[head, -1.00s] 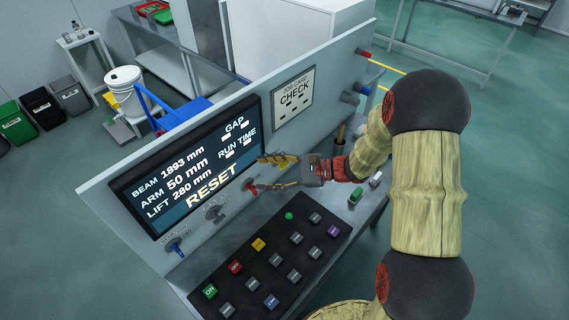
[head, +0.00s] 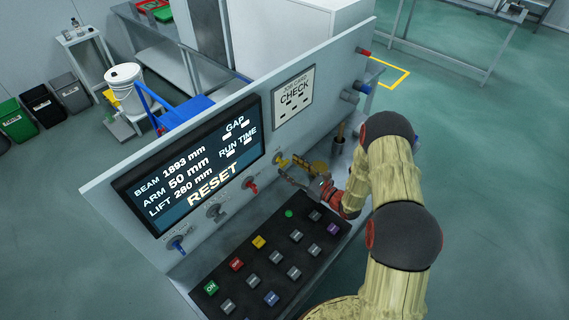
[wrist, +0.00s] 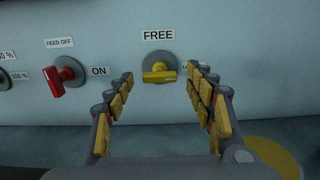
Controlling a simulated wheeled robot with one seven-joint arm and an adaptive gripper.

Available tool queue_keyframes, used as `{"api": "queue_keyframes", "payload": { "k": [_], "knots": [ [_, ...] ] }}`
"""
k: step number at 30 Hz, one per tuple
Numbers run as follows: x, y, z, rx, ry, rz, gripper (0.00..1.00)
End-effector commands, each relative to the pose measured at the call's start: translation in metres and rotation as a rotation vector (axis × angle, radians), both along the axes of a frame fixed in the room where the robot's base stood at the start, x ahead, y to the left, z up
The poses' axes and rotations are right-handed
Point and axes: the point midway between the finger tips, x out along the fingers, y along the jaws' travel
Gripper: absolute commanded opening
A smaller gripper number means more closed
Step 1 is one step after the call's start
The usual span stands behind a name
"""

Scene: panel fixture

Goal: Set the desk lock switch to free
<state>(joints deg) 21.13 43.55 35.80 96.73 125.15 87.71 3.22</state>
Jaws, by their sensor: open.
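The desk lock switch (wrist: 160,77) is a yellow handle on a round grey base under a FREE label (wrist: 158,35) in the wrist view. Its handle lies roughly sideways. A label to its right is mostly hidden by a finger. In the head view the yellow switch (head: 281,161) is on the panel, right of the red switch. My gripper (wrist: 160,82) is open and empty, its fingers on the left and right of the handle, with gaps on both sides. In the head view my gripper (head: 299,172) is close to the panel.
The red feed switch (wrist: 64,77) is left of the yellow one; it also shows in the head view (head: 250,184). Grey (head: 214,211) and blue (head: 177,244) switches are farther left. A black button board (head: 265,262) lies below. A tool holder (head: 338,138) stands to the right.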

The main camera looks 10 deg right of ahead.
Motion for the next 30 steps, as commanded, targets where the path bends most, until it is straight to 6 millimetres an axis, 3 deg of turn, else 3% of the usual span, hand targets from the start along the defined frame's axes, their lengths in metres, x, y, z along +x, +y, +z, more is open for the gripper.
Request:
{"api": "queue_keyframes", "payload": {
  "k": [7, 18, 30],
  "knots": [
    [0.024, 0.017, 0.000, 0.000, 0.000, 0.002, 0.55],
    [0.028, 0.019, 0.000, 0.000, 0.000, 0.001, 0.54],
    [0.028, 0.019, 0.001, 0.001, -0.001, 0.001, 0.31]
  ]
}}
